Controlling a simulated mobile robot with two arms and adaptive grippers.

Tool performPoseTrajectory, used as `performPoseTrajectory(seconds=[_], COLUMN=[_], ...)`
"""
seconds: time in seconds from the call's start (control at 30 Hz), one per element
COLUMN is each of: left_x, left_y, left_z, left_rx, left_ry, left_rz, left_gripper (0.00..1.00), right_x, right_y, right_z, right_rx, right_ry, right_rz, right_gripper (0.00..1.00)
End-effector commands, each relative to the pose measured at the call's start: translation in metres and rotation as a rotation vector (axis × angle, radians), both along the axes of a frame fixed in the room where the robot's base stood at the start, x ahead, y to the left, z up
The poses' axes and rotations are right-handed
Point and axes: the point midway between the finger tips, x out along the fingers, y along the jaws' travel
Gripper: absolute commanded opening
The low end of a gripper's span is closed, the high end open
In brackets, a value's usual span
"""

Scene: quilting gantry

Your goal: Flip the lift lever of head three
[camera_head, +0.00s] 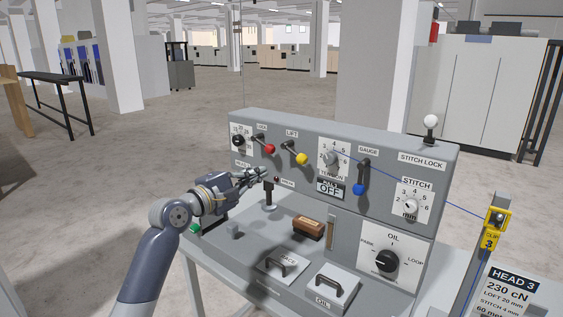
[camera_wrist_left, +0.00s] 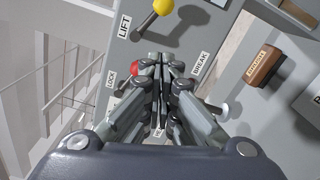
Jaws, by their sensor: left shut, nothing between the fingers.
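The lift lever (camera_head: 302,159) has a yellow ball knob on a short stalk and sits under the LIFT label (camera_head: 292,133) on the grey panel face. Its stalk slants down to the right, so the knob is low. In the left wrist view the lever's yellow knob (camera_wrist_left: 163,6) is at the top edge, beyond the fingertips. My left gripper (camera_head: 262,175) is shut and empty, in front of the panel, below and left of the yellow knob and apart from it. The gripper's closed fingers also show in the left wrist view (camera_wrist_left: 160,62). My right gripper is not in view.
A red-knobbed lever (camera_head: 270,149) stands left of the lift lever; its knob is close beside the fingers in the wrist view. A tension dial (camera_head: 332,158) and blue-knobbed gauge lever (camera_head: 359,188) are to the right. A brown brush (camera_head: 308,228) lies on the deck below.

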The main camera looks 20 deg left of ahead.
Motion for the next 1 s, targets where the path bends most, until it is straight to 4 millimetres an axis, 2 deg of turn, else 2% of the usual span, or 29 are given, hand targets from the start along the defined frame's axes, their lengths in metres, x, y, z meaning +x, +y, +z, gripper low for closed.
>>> performPoseTrajectory(seconds=[0.1, 0.3, 0.43, 0.6, 1.0], left_x=[0.020, 0.047, 0.054, 0.060, 0.061], left_y=[-0.008, -0.019, -0.038, -0.050, -0.052], left_z=[0.004, 0.003, 0.009, 0.009, 0.008], left_rx=[-0.002, 0.001, 0.000, 0.000, 0.002], left_ry=[0.000, 0.000, 0.000, 0.000, 0.000], left_rz=[-0.001, 0.000, -0.002, 0.000, 0.001], left_gripper=[0.00, 0.00, 0.00, 0.00, 0.00], right_x=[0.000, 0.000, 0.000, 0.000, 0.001], right_y=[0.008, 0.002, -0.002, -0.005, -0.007], right_z=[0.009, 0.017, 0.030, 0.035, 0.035], right_rx=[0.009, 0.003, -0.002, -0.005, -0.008], right_ry=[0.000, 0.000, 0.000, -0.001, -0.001], right_rz=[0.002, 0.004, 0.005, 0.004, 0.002], right_gripper=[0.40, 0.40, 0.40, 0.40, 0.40])
